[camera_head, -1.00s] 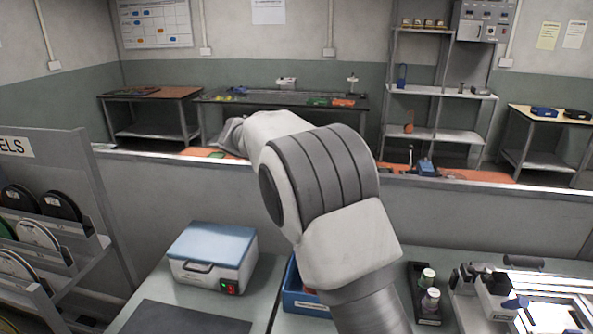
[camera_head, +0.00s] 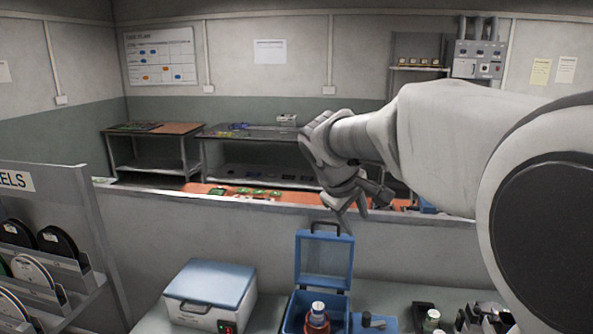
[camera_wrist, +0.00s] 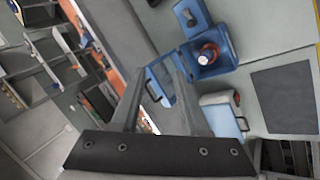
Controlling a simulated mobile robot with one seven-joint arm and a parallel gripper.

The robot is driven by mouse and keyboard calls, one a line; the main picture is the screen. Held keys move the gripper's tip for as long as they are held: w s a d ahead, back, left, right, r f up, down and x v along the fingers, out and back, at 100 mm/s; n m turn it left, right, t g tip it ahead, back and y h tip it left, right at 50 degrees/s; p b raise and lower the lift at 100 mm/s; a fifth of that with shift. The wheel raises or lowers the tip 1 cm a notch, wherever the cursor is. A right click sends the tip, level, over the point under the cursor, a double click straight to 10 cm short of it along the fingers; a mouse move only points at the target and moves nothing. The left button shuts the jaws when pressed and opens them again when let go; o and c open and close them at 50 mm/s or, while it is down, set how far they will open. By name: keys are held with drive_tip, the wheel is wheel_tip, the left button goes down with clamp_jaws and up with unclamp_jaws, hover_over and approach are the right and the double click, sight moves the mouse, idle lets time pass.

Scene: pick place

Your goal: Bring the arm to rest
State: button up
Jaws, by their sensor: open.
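My gripper (camera_head: 365,208) is raised in front of the low wall, above and behind the work table in the head view. It points down and to the right. In the wrist view its two fingers (camera_wrist: 158,72) stand apart with nothing held between them. My arm reaches in from the right edge of the head view and hides part of the room behind it.
Below stands an open blue box (camera_head: 298,318) with its lid up and a white-capped reddish bottle (camera_head: 317,318) inside. A white case with a blue lid (camera_head: 211,288) is to its left. A spool rack (camera_head: 75,215) stands far left.

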drive_tip(key=s+d+f+m+y, duration=0.1)
drive_tip(key=s+m, duration=0.3)
drive_tip(key=s, duration=0.9)
drive_tip(key=s+d+f+m+y, duration=0.1)
drive_tip(key=s+f+m+y, duration=0.2)
drive_tip(key=s, duration=1.1)
drive_tip(key=shift+d+f+m, duration=0.2)
drive_tip(key=shift+f+m, duration=0.2)
drive_tip(key=shift+f, duration=0.1)
drive_tip(key=shift+d, duration=0.1)
